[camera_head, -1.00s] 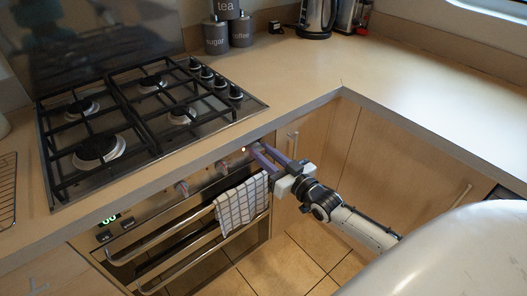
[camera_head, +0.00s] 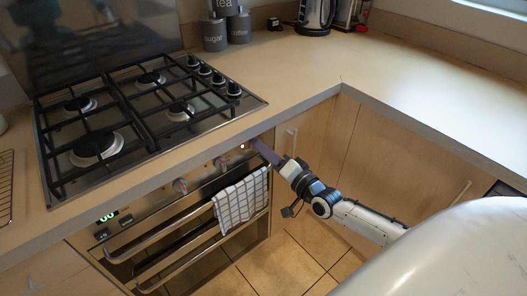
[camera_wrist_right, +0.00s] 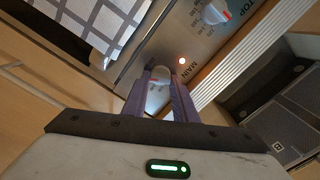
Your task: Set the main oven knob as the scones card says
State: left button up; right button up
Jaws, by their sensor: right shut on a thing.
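The main oven knob (camera_wrist_right: 158,88) is on the steel oven panel beside the printed word MAIN in the right wrist view. My right gripper (camera_wrist_right: 158,95) has its purple fingers on both sides of this knob and is shut on it. In the head view, the right gripper (camera_head: 256,145) reaches the right end of the oven panel (camera_head: 150,207), and its fingers hide the knob. The knob's setting cannot be read. No scones card can be made out. My left gripper is not in view.
Another knob (camera_wrist_right: 214,12), marked TOP, is beside a lit red lamp (camera_wrist_right: 182,61). A checked towel (camera_head: 240,202) hangs on the oven handle (camera_head: 160,240) below. The worktop edge runs just above the panel.

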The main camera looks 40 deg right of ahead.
jog(key=m, duration=0.1)
jog(key=m+b, duration=0.1)
jog(key=m, duration=0.1)
jog(key=m+b, duration=0.1)
jog(key=m, duration=0.1)
jog(key=shift+f, duration=0.25)
jog(key=shift+m, duration=1)
jog(key=shift+m+b, duration=0.55)
jog(key=shift+m, duration=0.75)
jog(key=o, duration=1)
jog(key=shift+o, duration=0.2)
jog(key=shift+r, duration=0.1)
